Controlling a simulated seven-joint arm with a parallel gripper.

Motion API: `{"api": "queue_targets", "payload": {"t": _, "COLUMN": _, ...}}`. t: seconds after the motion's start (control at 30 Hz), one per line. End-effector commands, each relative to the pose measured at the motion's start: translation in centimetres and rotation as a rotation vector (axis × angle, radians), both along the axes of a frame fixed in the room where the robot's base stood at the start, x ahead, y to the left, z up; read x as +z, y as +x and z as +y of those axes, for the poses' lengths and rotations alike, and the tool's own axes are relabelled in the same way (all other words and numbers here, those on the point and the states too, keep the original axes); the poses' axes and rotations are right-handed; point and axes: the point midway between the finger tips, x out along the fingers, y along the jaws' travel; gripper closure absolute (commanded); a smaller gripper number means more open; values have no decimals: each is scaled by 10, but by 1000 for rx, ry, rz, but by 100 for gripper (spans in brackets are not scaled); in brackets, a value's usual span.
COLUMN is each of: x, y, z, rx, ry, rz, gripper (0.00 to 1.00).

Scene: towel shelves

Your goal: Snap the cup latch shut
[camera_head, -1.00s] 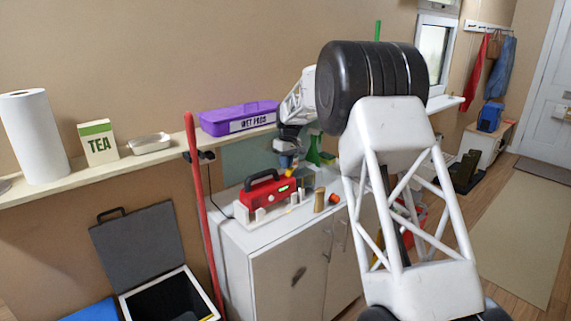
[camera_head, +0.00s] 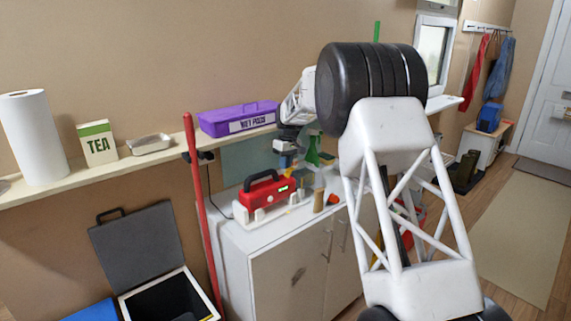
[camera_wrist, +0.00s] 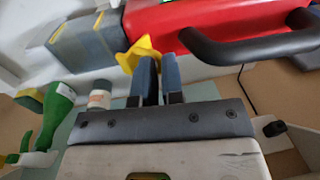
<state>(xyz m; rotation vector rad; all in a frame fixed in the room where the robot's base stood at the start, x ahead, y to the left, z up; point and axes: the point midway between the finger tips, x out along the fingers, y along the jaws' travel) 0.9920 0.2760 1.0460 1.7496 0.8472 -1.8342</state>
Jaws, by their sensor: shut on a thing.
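A red device (camera_head: 268,192) with a black handle and a small green light sits in a white cradle on the cabinet top. It also shows in the wrist view (camera_wrist: 200,20), at the top, with its black handle at the right. My gripper (camera_head: 286,161) is above and just behind the device's right end. In the wrist view its two blue-grey fingers (camera_wrist: 158,72) are close together, with a small yellow piece (camera_wrist: 138,52) at their tips. The fingers hide part of it. I cannot make out a latch or whether one is shut.
A wooden cylinder (camera_head: 318,200) and an orange item (camera_head: 333,199) are at the right of the cabinet top (camera_head: 268,236). A purple case (camera_head: 238,118) sits on the shelf above.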

Motion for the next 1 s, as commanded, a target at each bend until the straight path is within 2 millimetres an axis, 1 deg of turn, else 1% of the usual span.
{"api": "queue_targets", "payload": {"t": 0.03, "x": -7, "y": -1, "z": -2, "rx": -1, "ry": -3, "rz": 7, "gripper": 100}}
{"api": "queue_targets", "payload": {"t": 0.3, "x": -7, "y": -1, "z": -2, "rx": -1, "ry": -4, "rz": 8, "gripper": 100}}
{"api": "queue_targets", "payload": {"t": 0.33, "x": -7, "y": -1, "z": -2, "rx": -1, "ry": -4, "rz": 8, "gripper": 90}}
{"api": "queue_targets", "payload": {"t": 0.4, "x": -7, "y": -1, "z": -2, "rx": -1, "ry": -3, "rz": 7, "gripper": 79}}
{"api": "queue_targets", "payload": {"t": 0.5, "x": -5, "y": 0, "z": -1, "rx": 0, "ry": -2, "rz": 5, "gripper": 66}}
{"api": "queue_targets", "payload": {"t": 0.77, "x": -5, "y": 0, "z": -1, "rx": 0, "ry": -2, "rz": 5, "gripper": 66}}
{"api": "queue_targets", "payload": {"t": 1.0, "x": 2, "y": -1, "z": -1, "rx": -1, "ry": -1, "rz": 4, "gripper": 66}}
